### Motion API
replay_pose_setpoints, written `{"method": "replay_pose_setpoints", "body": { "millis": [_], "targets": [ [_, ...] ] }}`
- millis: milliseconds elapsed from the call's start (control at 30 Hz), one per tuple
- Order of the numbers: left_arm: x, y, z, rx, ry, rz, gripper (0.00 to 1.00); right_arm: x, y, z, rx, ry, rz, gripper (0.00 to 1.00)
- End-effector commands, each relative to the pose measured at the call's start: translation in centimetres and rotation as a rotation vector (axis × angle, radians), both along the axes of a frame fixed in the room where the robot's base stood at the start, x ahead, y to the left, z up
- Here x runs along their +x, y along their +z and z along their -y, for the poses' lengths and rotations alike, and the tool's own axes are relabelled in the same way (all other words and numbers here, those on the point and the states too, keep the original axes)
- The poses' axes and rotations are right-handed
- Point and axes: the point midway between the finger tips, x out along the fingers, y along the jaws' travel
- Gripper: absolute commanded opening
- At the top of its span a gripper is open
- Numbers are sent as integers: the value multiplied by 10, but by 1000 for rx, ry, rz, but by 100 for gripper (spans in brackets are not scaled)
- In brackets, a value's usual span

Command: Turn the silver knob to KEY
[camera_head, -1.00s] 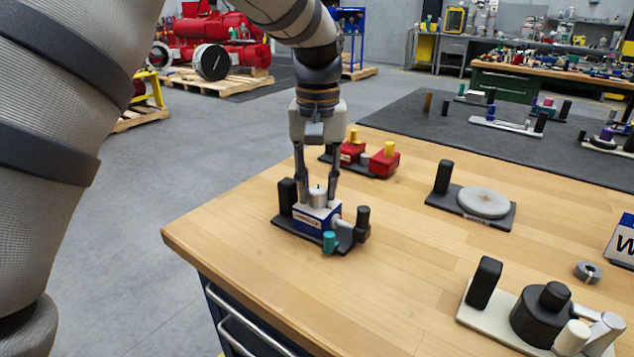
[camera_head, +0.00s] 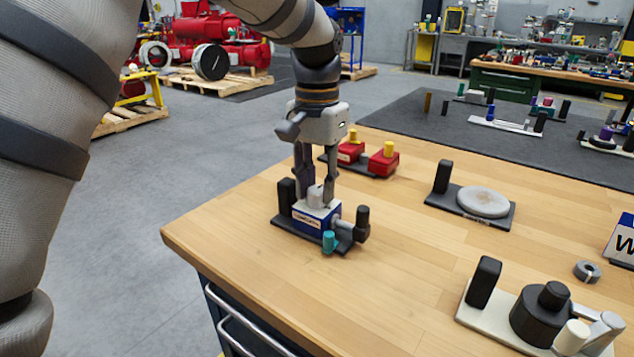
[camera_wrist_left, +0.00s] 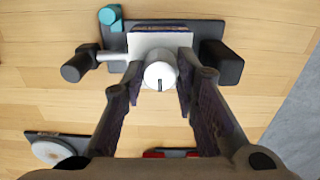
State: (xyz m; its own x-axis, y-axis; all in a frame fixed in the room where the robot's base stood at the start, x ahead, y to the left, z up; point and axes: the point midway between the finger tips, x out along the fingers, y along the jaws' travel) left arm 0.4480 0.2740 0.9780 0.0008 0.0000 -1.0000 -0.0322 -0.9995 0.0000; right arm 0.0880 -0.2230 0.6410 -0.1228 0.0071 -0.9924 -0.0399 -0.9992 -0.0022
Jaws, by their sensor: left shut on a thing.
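The silver knob (camera_head: 315,196) stands on top of a small white-and-blue box (camera_head: 313,221) near the left part of the bench. My left gripper (camera_head: 317,188) points straight down, with its fingers on both sides of the knob, shut on it. In the left wrist view the knob (camera_wrist_left: 160,75) sits between the fingertips, with a short dark mark on its top face pointing toward the bottom of the picture. I cannot read a KEY label in either view. My right gripper is not in view.
On the same dark base are a black post (camera_head: 286,192), a black-ended side handle (camera_head: 362,217) and a teal knob (camera_head: 329,242). A red device (camera_head: 383,162) stands behind, and a grey disc fixture (camera_head: 484,202) to the right. The bench front is clear.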

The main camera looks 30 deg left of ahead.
Motion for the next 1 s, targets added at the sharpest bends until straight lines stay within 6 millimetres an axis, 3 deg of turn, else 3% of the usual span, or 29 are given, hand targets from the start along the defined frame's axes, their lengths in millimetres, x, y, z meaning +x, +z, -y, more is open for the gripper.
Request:
{"method": "replay_pose_setpoints", "body": {
  "millis": [367,400,467,800,867,1000],
  "targets": [
    [0,-2,0,-1,-3,-3,0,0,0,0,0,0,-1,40],
    [0,-2,0,-1,-3,-3,34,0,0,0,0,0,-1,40],
    [0,-2,0,-1,-3,-3,47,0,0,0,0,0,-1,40],
    [0,4,0,0,-3,0,48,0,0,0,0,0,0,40],
    [1,14,0,0,-2,3,48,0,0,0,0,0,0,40],
    [1,51,0,1,-2,6,48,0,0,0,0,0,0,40]
  ]
}}
